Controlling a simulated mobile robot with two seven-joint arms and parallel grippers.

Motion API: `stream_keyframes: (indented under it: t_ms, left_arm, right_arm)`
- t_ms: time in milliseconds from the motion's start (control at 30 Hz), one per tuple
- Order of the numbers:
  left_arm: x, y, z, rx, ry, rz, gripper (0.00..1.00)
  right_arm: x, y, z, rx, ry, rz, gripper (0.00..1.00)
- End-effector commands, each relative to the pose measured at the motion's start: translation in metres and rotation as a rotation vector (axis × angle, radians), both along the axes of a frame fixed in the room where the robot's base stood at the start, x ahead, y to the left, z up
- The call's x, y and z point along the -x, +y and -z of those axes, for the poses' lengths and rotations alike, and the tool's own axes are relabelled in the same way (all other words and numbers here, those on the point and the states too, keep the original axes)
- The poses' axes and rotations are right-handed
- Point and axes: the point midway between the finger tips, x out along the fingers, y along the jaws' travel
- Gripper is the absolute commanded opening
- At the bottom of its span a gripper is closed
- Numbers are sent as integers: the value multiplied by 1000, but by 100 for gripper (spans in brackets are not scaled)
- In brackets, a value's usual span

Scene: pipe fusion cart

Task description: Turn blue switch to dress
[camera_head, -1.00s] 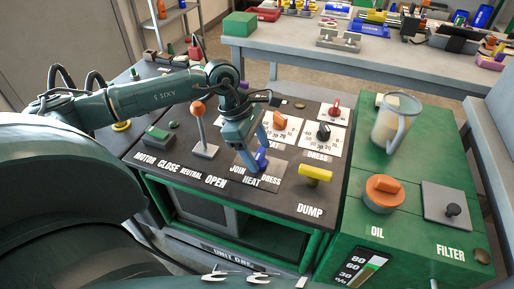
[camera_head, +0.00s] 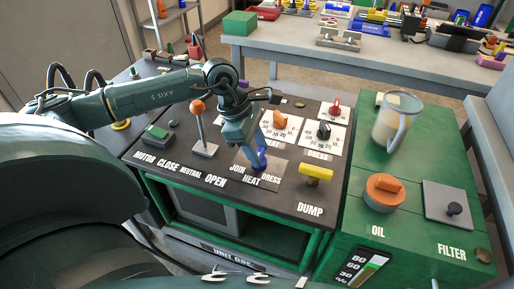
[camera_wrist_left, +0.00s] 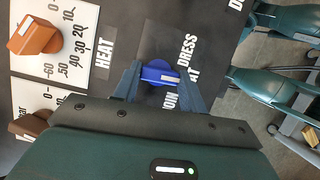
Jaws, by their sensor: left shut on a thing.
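The blue switch (camera_head: 259,161) sits on the dark panel with the labels JOIN, HEAT and DRESS around it. In the left wrist view the blue switch (camera_wrist_left: 160,72) lies between the two fingers of my left gripper (camera_wrist_left: 160,80). My left gripper (camera_head: 257,163) comes down onto the switch from above and is shut on it. The fingers hide part of the switch in the head view, so its exact setting is hard to read. My right gripper is not clearly in view.
An orange-topped lever (camera_head: 198,107) stands left of my gripper. A yellow DUMP handle (camera_head: 316,174) is to the right, with orange (camera_head: 281,122) and black (camera_head: 324,131) dials behind. A jug (camera_head: 397,118) and an orange OIL cap (camera_head: 384,190) are on the green cabinet.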

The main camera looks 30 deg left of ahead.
Motion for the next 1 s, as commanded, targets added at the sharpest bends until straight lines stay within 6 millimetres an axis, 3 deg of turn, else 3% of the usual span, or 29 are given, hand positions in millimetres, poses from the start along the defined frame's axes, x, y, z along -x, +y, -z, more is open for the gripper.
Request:
stream_keyframes:
  t_ms: [700, 1000]
  left_arm:
    - [3, -2, 2, 1, -4, -582, 19]
    - [3, -3, 1, 2, -3, -751, 19]
  right_arm:
    - [8, -19, -6, 16, -144, 40, 36]
    - [13, -23, -11, 18, -187, 46, 36]
